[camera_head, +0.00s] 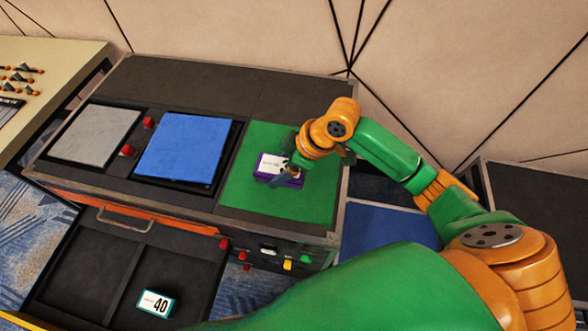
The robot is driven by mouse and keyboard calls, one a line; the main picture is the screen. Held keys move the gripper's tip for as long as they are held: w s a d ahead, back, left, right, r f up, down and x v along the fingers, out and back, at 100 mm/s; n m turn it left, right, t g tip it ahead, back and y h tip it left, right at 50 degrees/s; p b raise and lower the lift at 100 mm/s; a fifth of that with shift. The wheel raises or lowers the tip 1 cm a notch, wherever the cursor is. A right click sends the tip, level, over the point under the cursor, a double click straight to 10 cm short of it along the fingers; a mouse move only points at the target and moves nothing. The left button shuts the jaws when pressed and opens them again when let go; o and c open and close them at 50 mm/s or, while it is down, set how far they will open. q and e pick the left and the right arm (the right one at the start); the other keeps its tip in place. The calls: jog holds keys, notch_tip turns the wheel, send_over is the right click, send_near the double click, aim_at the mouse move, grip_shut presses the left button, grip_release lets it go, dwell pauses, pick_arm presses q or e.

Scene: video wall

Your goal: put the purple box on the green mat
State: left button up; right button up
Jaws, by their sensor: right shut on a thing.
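The purple box (268,166) has a white label on top and is at the green mat (240,199), toward its upper middle. My right gripper (289,176) is shut on the right side of the purple box. I cannot tell whether the box touches the mat or is held just above it. My left gripper is not in view.
A blue mat (188,145) and a grey mat (95,135) lie to the left on the same console. Red knobs (127,151) stand between them. A teal-edged box marked 40 (155,303) lies in the open drawer (75,270) below.

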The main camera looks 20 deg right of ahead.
jog(key=d+f, duration=0.1)
jog(key=w+d+f, duration=0.1)
jog(key=f, duration=0.1)
jog(key=d+f, duration=0.1)
jog(key=f, duration=0.1)
jog(key=shift+w+d, duration=0.25)
jog(key=shift+w, duration=0.05)
notch_tip(320, 180, down, 3)
jog(key=shift+d+r, duration=0.15)
jog(key=shift+r, duration=0.05)
jog(key=shift+f, duration=0.25)
jog(key=shift+f, duration=0.1)
jog(key=o, duration=1.5)
jog(key=shift+r, duration=0.2)
jog(key=v, duration=1.1)
jog(key=shift+d+r+p, duration=0.15)
jog(key=shift+r+p, duration=0.2)
jog(key=shift+p, duration=0.05)
jog(key=shift+s, duration=0.1)
